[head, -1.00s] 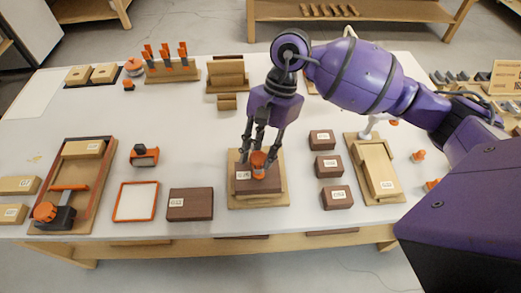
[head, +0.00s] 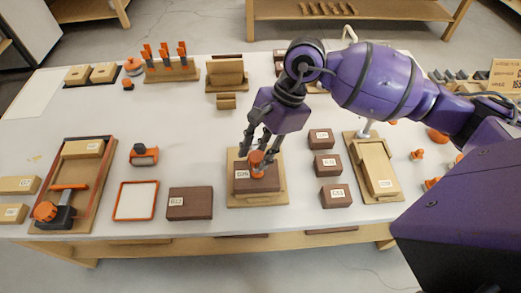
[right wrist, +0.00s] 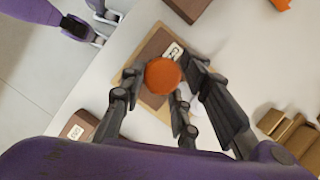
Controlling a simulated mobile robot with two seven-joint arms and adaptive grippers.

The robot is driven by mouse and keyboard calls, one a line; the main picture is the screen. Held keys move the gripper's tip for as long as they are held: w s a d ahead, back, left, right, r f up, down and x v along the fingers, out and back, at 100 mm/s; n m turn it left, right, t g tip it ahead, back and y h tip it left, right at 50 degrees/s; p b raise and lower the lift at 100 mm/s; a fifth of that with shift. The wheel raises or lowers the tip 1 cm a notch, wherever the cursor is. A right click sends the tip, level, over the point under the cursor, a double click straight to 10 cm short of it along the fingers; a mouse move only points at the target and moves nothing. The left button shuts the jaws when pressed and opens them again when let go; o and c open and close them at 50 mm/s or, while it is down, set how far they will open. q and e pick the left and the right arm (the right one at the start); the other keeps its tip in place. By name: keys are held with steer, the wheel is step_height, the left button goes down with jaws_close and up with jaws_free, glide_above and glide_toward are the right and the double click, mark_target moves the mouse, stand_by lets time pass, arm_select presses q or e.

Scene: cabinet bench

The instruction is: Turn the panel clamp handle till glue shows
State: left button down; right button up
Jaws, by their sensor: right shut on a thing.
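An orange round knob (head: 257,160) stands on a dark brown labelled block (head: 243,184), which lies on a light wooden board (head: 277,198) at the table's front middle. My right gripper (head: 258,158) comes down from above with its dark fingers around the knob. In the right wrist view the knob's flat orange top (right wrist: 163,76) shows between the fingers; the contact points are partly hidden. At the left, a wooden tray (head: 97,195) holds another orange knob (head: 45,211) and an orange bar. I see no glue clearly. Purple parts of mine at the wrist view's upper left are cut off.
Three brown blocks (head: 328,166) stand in a column right of the board. A larger brown block (head: 190,203) and an orange frame (head: 135,201) lie to its left. A wooden fixture (head: 377,168) is farther right. The table behind the board's left side is mostly clear.

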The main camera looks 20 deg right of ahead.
steer(key=shift+s+a+f, duration=0.1)
steer(key=shift+s+f, duration=0.05)
steer(key=shift+s, duration=0.15)
steer(key=o, duration=1)
steer(key=shift+w, duration=0.1)
steer(key=shift+r, duration=0.2)
steer(key=shift+w+d+r, duration=0.1)
steer(key=shift+d+r, duration=0.1)
steer(key=shift+r, duration=0.1)
steer(key=v, duration=1.1)
